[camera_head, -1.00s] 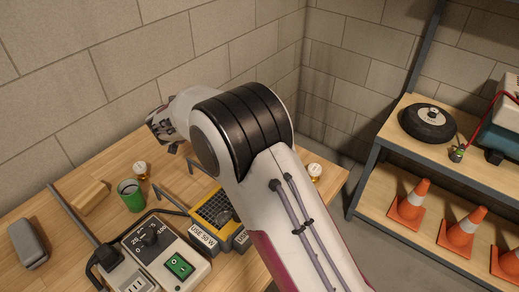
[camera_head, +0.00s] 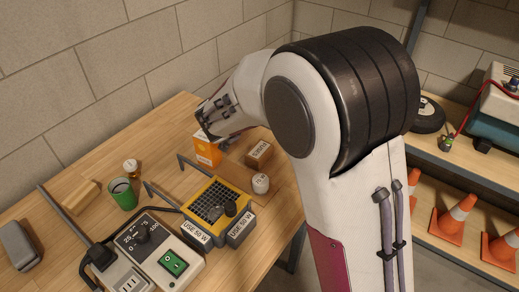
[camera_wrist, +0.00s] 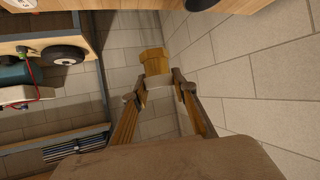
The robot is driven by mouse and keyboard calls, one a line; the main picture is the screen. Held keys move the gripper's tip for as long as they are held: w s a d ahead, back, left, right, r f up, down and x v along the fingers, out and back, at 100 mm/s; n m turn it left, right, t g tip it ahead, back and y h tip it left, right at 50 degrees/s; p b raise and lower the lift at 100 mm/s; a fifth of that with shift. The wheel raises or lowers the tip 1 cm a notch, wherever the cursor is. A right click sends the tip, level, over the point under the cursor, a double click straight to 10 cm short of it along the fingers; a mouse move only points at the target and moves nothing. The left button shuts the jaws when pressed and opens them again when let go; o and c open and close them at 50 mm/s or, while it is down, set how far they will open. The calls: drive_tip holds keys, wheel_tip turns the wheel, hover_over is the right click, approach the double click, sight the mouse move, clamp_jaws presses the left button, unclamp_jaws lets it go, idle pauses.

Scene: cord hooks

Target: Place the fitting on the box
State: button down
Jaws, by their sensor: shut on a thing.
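My gripper (camera_wrist: 160,90) is shut on a brass-coloured fitting (camera_wrist: 153,61) with a faceted end, which sticks out past the fingertips in the wrist view. In the head view my gripper (camera_head: 213,122) is above the far part of the bench, close to an orange box (camera_head: 207,152). It overlaps the top of that box in the picture; I cannot tell the gap. The fitting cannot be made out in the head view. A small brown labelled box (camera_head: 258,153) sits to the right of the orange one.
A white round container (camera_head: 260,184) stands in front of the brown box. A yellow grid-topped unit (camera_head: 212,203), a green cup (camera_head: 122,193), a small bottle (camera_head: 131,168) and a switch box (camera_head: 152,258) occupy the bench (camera_head: 95,150). Wire hooks rise near the middle.

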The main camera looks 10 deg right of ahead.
drive_tip(key=shift+s+d+f+m+h, duration=0.25)
drive_tip(key=shift+s+d+f, duration=0.1)
drive_tip(key=shift+s+d, duration=0.25)
drive_tip(key=shift+s+d+f+m+h, duration=0.15)
drive_tip(key=shift+s+d+f+m, duration=0.15)
drive_tip(key=shift+s+d, duration=0.25)
drive_tip(key=shift+f, duration=0.15)
hover_over(260, 150)
drive_tip(key=shift+w+f, duration=0.15)
drive_tip(key=shift+f, duration=2.9)
drive_tip(key=shift+a+f, duration=0.1)
drive_tip(key=shift+f, duration=1.75)
drive_tip(key=shift+f, duration=0.35)
